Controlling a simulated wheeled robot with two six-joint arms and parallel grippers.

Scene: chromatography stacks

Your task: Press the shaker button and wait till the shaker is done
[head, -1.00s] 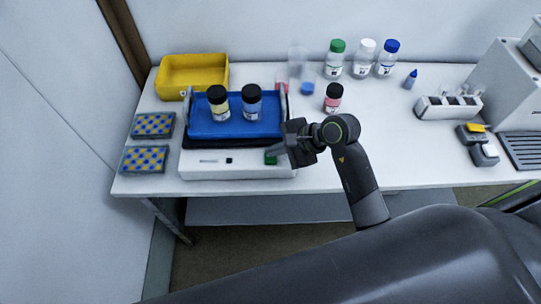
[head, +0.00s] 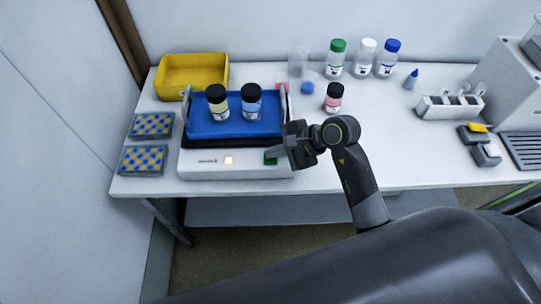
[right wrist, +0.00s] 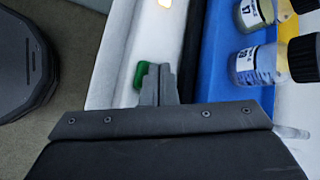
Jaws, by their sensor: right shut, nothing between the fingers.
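The shaker (head: 190,165) stands on the left part of the bench, with a white front and a blue tray (head: 205,128) on top. Two black-capped bottles stand in the tray, one with yellowish contents (head: 218,108) and one with bluish contents (head: 252,108). A small lamp (head: 229,160) on the shaker's front glows warm. The green button (head: 270,161) is at the front's right end. My right gripper (head: 272,154) is shut and empty, its fingertips at the button. In the right wrist view the closed fingers (right wrist: 158,75) overlap the green button (right wrist: 140,76). My left gripper is not in view.
A yellow bin (head: 190,72) and two blue-yellow racks (head: 143,160) are left of the shaker. A red-liquid bottle (head: 333,98) stands to its right, with several capped bottles behind. A white vial rack (head: 448,108) is further right. The bench's front middle is clear.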

